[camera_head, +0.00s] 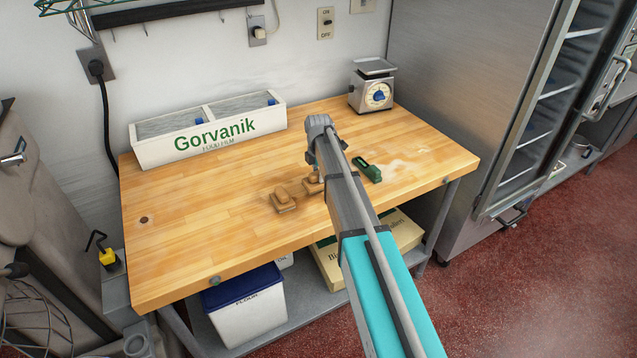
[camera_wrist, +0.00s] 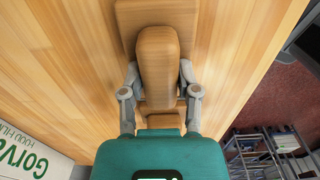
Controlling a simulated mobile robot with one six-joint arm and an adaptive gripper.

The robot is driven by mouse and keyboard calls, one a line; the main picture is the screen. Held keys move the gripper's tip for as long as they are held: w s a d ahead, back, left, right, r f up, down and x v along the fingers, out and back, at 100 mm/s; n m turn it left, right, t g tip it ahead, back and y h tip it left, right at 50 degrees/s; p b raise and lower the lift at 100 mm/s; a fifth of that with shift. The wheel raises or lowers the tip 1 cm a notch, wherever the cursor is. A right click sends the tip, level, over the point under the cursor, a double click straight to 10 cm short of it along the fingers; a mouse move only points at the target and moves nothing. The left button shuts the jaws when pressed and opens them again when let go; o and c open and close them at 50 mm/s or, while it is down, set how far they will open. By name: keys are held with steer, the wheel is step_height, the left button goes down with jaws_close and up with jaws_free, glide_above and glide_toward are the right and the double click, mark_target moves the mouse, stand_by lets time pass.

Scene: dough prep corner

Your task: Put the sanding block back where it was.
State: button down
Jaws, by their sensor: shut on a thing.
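A light-brown sanding block with a rounded grip on a flat base fills the middle of the wrist view (camera_wrist: 157,45). My gripper (camera_wrist: 158,78) is shut on this grip, one finger on each side. In the head view the held block (camera_head: 313,184) shows only partly, low over or on the wooden table, beside my arm. I cannot tell whether the held block touches the table.
A green tool (camera_head: 368,171) lies right of my arm, near pale dust. A white Gorvanik film box (camera_head: 160,151) stands at the back left and a scale (camera_head: 372,92) at the back right. The table's left part (camera_head: 190,215) is clear.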

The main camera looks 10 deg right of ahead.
steer(key=shift+f+b, duration=0.6)
steer(key=shift+f, duration=0.35)
steer(key=shift+f, duration=0.15)
steer(key=shift+c, duration=1.7)
jaws_free()
steer(key=shift+r, duration=0.2)
step_height(320, 180, up, 12)
steer(key=p, duration=1.2)
steer(key=shift+s, duration=0.15)
